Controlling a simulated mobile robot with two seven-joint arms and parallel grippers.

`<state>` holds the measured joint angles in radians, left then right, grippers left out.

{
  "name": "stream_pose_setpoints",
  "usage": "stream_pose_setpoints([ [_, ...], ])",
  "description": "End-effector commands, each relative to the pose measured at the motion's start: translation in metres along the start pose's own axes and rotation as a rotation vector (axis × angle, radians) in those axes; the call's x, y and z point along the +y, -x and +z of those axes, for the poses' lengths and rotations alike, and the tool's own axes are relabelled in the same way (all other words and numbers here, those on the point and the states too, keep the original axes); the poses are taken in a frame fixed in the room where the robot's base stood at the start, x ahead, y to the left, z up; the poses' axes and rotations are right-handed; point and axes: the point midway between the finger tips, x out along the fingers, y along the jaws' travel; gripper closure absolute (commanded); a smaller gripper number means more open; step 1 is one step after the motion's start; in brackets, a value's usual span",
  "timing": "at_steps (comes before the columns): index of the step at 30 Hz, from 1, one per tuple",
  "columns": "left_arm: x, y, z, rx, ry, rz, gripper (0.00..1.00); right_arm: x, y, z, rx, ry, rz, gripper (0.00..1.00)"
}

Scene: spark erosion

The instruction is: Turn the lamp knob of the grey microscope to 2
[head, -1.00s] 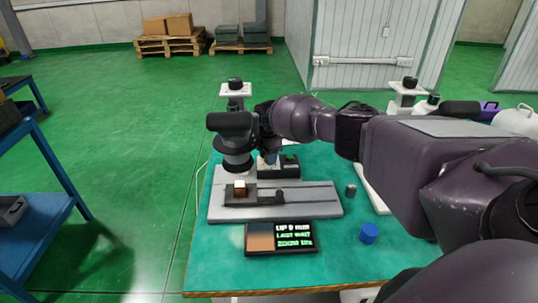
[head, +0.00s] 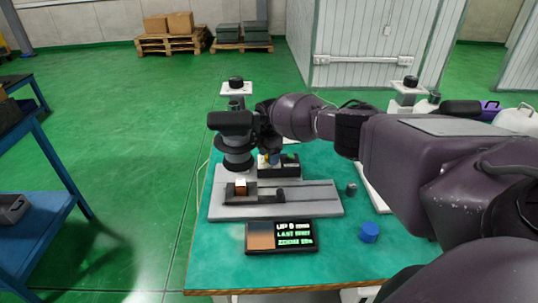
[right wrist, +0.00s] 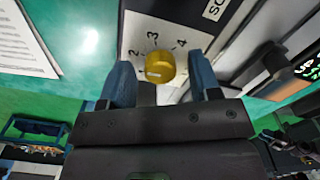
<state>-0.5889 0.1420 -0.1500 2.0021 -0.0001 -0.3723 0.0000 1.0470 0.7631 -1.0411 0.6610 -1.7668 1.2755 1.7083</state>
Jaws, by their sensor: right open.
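The grey microscope (head: 237,150) stands on a grey base on the teal table, with a dark head on top. The yellow lamp knob (right wrist: 160,66) shows in the right wrist view on a white scale with 2, 3 and 4 readable. A pale mark on the knob points to the lower left, below the 2. My right gripper (right wrist: 162,82) is open, with one blue fingertip on each side of the knob; I cannot tell whether they touch it. In the head view my right gripper (head: 269,157) is small beside the microscope, partly hidden by its wrist. My left gripper is out of view.
A black display with green text (head: 281,237) lies in front of the microscope base. A blue cap (head: 369,232) and a small grey cylinder (head: 351,189) stand to the right. My right arm covers the table's right side. The table front is mostly clear.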

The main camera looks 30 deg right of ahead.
Motion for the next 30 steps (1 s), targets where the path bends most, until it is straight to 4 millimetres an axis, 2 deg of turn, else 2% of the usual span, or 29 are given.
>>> stream_pose_setpoints([
  [5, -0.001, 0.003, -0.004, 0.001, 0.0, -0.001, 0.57, 0.001, 0.016, 0.0, 0.0, 0.001, 0.004, 0.43],
  [12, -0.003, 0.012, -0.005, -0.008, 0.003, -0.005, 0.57, 0.001, 0.061, 0.001, 0.0, 0.001, 0.005, 0.43],
  [18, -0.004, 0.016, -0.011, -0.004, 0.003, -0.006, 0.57, 0.0, 0.091, 0.001, -0.001, 0.0, 0.003, 0.43],
  [24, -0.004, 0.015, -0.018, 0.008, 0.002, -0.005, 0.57, 0.0, 0.106, 0.0, -0.001, 0.001, 0.001, 0.43],
  [30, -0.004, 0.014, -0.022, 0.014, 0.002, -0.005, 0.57, 0.0, 0.108, 0.0, 0.0, 0.0, 0.0, 0.43],
])
